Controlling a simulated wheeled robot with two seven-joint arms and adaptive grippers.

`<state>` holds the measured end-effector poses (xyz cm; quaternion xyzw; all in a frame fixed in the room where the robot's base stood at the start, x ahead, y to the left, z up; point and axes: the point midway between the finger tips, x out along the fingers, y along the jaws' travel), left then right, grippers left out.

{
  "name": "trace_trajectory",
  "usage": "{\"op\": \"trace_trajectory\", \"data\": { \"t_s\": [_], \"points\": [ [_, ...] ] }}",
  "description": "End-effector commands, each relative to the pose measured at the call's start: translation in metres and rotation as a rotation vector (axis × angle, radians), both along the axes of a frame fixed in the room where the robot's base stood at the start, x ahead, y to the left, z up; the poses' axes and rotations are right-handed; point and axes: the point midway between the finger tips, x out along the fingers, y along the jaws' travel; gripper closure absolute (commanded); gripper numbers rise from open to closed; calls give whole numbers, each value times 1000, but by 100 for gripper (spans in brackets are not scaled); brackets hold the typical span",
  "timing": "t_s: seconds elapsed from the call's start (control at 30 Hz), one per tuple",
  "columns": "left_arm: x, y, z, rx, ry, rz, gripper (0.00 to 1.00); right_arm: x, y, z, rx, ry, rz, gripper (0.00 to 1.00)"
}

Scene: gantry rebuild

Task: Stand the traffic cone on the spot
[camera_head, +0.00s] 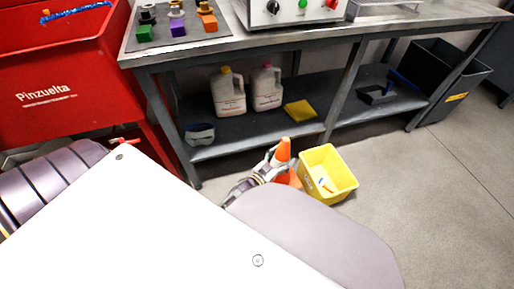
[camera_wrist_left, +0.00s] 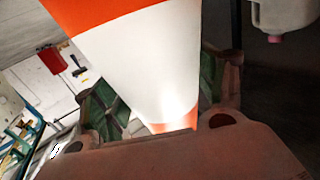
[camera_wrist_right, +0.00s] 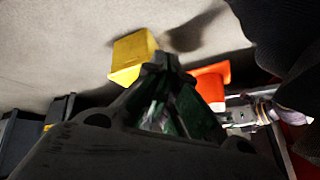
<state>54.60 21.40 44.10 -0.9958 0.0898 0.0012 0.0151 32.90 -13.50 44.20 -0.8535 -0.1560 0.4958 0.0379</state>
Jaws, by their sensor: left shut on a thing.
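The orange and white traffic cone (camera_head: 283,153) is low by the floor in front of the bench, beside a yellow bin. My left gripper (camera_head: 271,164) is shut on it from the left. In the left wrist view the cone (camera_wrist_left: 150,55) fills the space between the fingers (camera_wrist_left: 165,95). The right wrist view shows the cone's orange part (camera_wrist_right: 211,75). My right gripper (camera_wrist_right: 166,65) has its fingertips together with nothing seen between them; it is not made out in the head view. I cannot tell whether the cone's base touches the floor. The spot is not seen.
The yellow bin (camera_head: 340,182) stands close to the cone's right; it also shows in the right wrist view (camera_wrist_right: 130,58). The bench's lower shelf (camera_head: 245,128) holds bottles. A red cart (camera_head: 60,85) is at left, a dark bin (camera_head: 455,78) at right. Floor at right is clear.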

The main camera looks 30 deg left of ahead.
Motion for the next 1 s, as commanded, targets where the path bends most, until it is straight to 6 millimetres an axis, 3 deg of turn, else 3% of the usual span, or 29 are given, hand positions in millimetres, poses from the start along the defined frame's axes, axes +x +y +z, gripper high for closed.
{"op": "trace_trajectory", "data": {
  "t_s": [0.6,0.8,1.0],
  "points": [
    [-82,25,-108,-17,1,-98,100,0,3,-16,24,-24,-15,100],
    [-110,35,-132,-24,0,-119,100,0,3,-21,30,-29,-18,100],
    [-125,40,-143,-30,-3,-129,100,1,4,-23,34,-33,-21,100]
  ]
}}
